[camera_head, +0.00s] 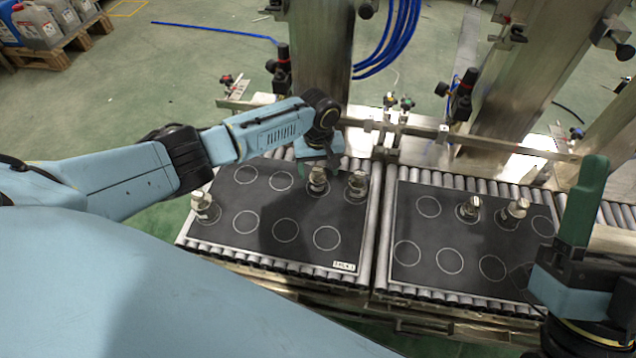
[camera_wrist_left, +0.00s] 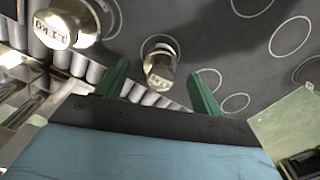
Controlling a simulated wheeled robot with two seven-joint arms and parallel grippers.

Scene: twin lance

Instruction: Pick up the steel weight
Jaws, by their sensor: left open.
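Several small steel weights with knobs stand on two black mats marked with white circles. On the left mat (camera_head: 247,222) one weight (camera_head: 318,182) is just under my left gripper (camera_head: 316,163), another (camera_head: 357,186) stands to its right and a third (camera_head: 203,207) at the left edge. In the left wrist view, a weight (camera_wrist_left: 159,62) shows between and beyond the open green fingers (camera_wrist_left: 158,82), not gripped. A second weight (camera_wrist_left: 62,24) with lettering is at upper left. My right gripper (camera_head: 578,215) is at the right edge; its finger gap cannot be seen.
The right mat (camera_head: 430,235) carries two weights (camera_head: 468,208) (camera_head: 515,210). Both mats lie on roller conveyors (camera_head: 376,225). Steel posts (camera_head: 322,50) and a rail (camera_head: 470,140) stand behind them. Jugs on a pallet (camera_head: 60,50) are far off at upper left.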

